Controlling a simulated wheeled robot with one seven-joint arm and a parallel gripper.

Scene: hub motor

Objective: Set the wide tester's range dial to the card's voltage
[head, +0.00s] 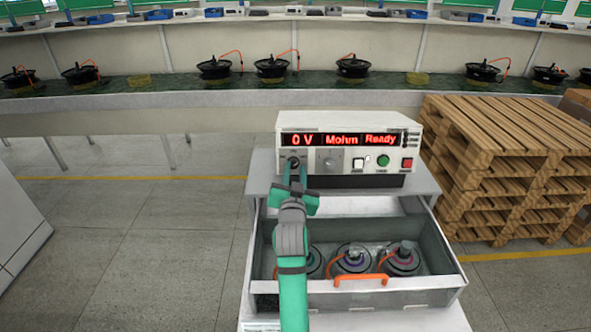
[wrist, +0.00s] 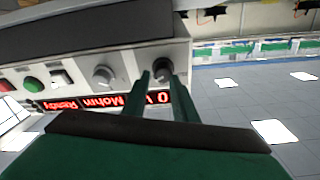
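The wide tester (head: 346,160) is a white box on a cart, its red display reading "0 V", "Mohm" and "Ready". Its range dial (wrist: 162,68) is the dark knob at the left of the front panel, under "0 V"; the wrist view shows the panel upside down. My gripper (head: 294,168) is in front of this dial. In the wrist view its two green fingers (wrist: 163,80) are apart, one on each side of the dial, with slight gaps seeming to show. Whether the tips touch the dial is unclear. No readable card shows.
A grey second knob (head: 329,160), a white button, a green button and a red button (head: 407,163) sit right of the dial. Below, an open drawer (head: 454,262) holds motors. Wooden pallets (head: 500,170) stand close on the right.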

